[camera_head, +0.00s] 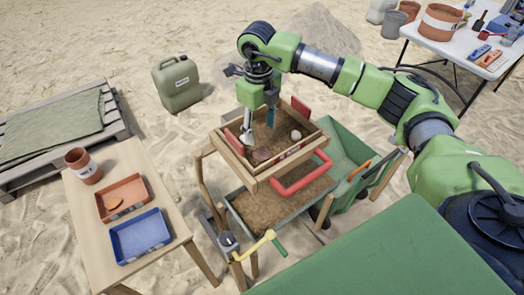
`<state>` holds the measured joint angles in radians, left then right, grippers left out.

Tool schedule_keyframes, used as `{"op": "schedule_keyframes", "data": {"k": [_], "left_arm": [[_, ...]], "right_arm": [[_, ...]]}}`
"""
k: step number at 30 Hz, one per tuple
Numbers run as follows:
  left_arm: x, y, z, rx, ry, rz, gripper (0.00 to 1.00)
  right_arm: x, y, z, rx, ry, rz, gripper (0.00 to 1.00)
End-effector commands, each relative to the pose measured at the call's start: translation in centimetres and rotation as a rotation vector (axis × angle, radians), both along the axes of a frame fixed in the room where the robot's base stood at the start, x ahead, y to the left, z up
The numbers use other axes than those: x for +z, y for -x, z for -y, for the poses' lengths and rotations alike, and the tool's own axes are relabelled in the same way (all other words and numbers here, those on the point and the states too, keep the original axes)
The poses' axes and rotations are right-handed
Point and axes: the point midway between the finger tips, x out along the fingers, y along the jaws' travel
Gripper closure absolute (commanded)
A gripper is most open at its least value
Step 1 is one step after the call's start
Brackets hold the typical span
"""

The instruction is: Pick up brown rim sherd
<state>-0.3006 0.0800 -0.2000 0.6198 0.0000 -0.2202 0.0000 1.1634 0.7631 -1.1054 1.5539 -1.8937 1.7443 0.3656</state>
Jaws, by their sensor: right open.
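A wooden sieve box (243,168) stands on legs in the middle, with soil in it. A dark reddish-brown piece (262,154), which looks like the brown rim sherd, lies on the soil near the front-left part of the box. My right gripper (259,131) points down into the box, open, with nothing seen between its fingers. It is above and a little behind the sherd, and appears apart from it. A small pale round piece (296,135) lies at the right of the box. My left gripper is not in view.
A small table (133,180) at the left holds an orange tray (143,184) with a piece in it, a blue tray (161,224) and a pot (83,166). A green wheelbarrow (347,146) stands right of the sieve. A jerrycan (177,83) stands behind.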

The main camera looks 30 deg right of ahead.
Motion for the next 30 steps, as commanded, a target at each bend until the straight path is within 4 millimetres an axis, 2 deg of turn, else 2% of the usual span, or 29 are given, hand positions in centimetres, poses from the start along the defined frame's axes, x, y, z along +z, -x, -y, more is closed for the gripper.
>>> {"op": "schedule_keyframes", "data": {"k": [4, 10, 13, 16, 21, 29, 30], "left_arm": [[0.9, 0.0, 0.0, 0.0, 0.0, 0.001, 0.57], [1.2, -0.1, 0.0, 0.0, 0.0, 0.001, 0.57], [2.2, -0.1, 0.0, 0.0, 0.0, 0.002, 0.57], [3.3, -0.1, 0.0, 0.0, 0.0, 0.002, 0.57], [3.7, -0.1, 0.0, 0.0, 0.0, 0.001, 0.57], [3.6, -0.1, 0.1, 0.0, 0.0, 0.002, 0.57], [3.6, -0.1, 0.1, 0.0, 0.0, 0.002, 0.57]], "right_arm": [[-2.5, 0.0, 0.0, -0.001, 0.0, -0.003, 0.49], [-3.9, 0.0, 0.1, -0.001, 0.0, -0.001, 0.49], [-4.8, 0.1, 0.2, 0.0, 0.0, -0.004, 0.49], [-6.3, 0.1, 0.3, -0.001, 0.001, -0.005, 0.49], [-8.6, 0.0, 0.4, -0.001, 0.0, -0.002, 0.49], [-9.0, -0.1, 0.4, 0.0, 0.0, 0.0, 0.49], [-9.0, -0.1, 0.4, 0.0, 0.0, 0.0, 0.55]]}}
